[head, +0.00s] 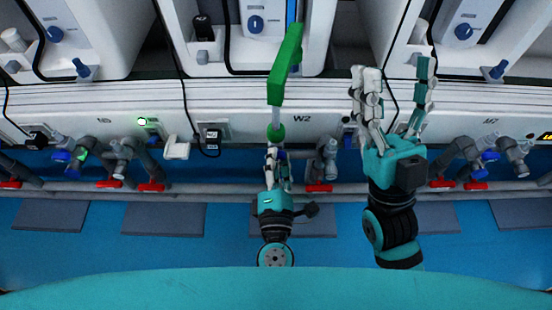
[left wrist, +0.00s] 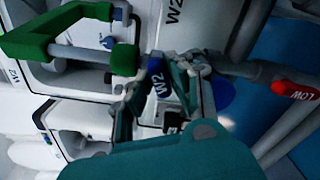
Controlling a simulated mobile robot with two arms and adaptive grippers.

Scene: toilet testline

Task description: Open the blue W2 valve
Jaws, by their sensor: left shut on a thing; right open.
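The blue W2 valve handle (left wrist: 156,82), marked "W2", sits between the fingers of my left gripper (left wrist: 155,92) in the left wrist view. In the head view my left gripper (head: 275,155) is in front of the white panel, just left of the "W2" label (head: 302,119). It is shut on the blue handle, and its fingers mostly hide the handle and valve body there. My right gripper (head: 394,78) is raised on the right, fingers spread, open and empty.
A green bar (head: 284,62) rises above my left gripper, with a green knob (head: 275,132) at its lower end. A red handle (head: 319,188) is on the pipe just right of my left gripper. Other grey valves (head: 120,150) line the panel. The blue floor (head: 80,250) is largely clear.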

